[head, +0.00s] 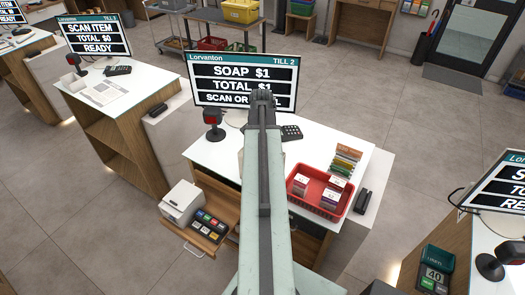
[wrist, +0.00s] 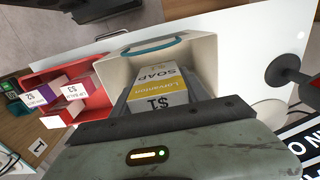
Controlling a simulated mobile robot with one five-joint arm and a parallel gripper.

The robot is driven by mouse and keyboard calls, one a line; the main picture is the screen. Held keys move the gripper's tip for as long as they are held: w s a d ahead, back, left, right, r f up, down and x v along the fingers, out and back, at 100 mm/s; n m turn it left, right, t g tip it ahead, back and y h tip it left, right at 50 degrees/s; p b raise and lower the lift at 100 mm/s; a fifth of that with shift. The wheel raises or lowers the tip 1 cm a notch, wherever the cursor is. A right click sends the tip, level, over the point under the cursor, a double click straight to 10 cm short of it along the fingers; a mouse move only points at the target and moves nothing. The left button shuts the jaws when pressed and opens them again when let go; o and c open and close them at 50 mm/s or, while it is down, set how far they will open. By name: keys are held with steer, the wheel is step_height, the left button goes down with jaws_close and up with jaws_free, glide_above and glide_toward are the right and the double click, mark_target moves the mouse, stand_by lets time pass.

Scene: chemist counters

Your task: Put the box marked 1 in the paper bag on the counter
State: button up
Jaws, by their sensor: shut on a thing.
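My gripper (wrist: 160,92) is shut on a white and yellow soap box (wrist: 158,80) marked $1, seen in the wrist view. The box shows between the fingers, over the open mouth of a pale paper bag (wrist: 204,62) with a teal handle. I cannot tell how far the box reaches into the bag. In the head view my arm hides the gripper, the box and the bag.
A red basket (head: 335,214) with other boxes stands right of my arm on the white counter (head: 225,152). A till screen (head: 242,80) reads SOAP $1. A red scanner (head: 213,118) stands left of my arm. An open drawer (head: 190,238) juts out at front left.

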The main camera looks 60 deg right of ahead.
step_height(320, 180, down, 6)
steer(key=b, duration=0.4)
steer(key=shift+r+b, duration=0.1)
steer(key=shift+b, duration=0.25)
steer(key=o, duration=1.5)
steer(key=shift+r, duration=0.15)
step_height(320, 180, up, 15)
steer(key=p, duration=1.5)
steer(key=shift+f, duration=0.2)
